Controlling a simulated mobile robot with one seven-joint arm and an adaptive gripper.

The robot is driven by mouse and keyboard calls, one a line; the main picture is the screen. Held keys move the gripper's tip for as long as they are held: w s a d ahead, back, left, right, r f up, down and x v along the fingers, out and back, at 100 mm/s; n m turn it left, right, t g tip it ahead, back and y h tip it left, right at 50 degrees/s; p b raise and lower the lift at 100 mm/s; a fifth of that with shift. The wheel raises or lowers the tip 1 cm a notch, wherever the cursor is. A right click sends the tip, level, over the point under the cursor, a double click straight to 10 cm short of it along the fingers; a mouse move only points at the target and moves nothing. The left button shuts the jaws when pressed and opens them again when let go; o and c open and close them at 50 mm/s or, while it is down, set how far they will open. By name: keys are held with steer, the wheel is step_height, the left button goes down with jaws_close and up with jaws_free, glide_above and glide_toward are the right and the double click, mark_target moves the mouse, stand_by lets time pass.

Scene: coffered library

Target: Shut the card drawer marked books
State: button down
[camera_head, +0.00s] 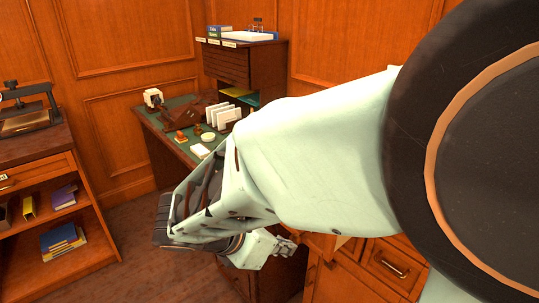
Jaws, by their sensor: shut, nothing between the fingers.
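My arm crosses the picture from the right, and its wrist bends back under itself. My gripper (288,245) is small here, low in the middle, partly covered by my own arm. It is shut and empty. Just right of it a wooden drawer (322,243) seems to stand out from a cabinet, with a pale edge like cards inside; most of it is hidden behind my arm. I cannot read any label on it, nor tell whether my gripper touches it. Below and right, a drawer front with a metal handle (390,267) shows on the same cabinet.
A desk with a green top (181,133) holds a typewriter-like brown object, stamps and a white card rack (222,115). A wooden drawer unit (226,64) stands on it. At left is a shelf cabinet (40,164) with books and a press. Open floor (130,260) lies between.

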mark_target(323, 244)
steer(key=b+x, duration=0.1)
steer(key=x, duration=0.2)
steer(key=r+x, duration=0.1)
steer(key=x, duration=0.3)
steer(key=w+d+b+x, duration=0.1)
steer(key=x, duration=0.3)
steer(key=shift+d+r+b, duration=0.1)
steer(key=shift+d+b, duration=0.1)
steer(key=shift+b, duration=0.15)
steer(key=shift+w+d, duration=0.35)
steer(key=shift+d, duration=0.15)
steer(key=shift+w+d, duration=0.1)
steer(key=w+d, duration=0.3)
steer(key=d, duration=0.2)
steer(key=w+d+p, duration=0.1)
steer(key=w+d, duration=0.3)
steer(key=d, duration=0.1)
steer(key=w+d+p, duration=0.1)
steer(key=w+d, duration=0.2)
steer(key=d, duration=0.2)
steer(key=shift+w, duration=0.35)
steer(key=shift+w+d+r, duration=0.1)
steer(key=shift+w+r, duration=0.05)
steer(key=shift+r, duration=0.05)
steer(key=shift+d+r, duration=0.1)
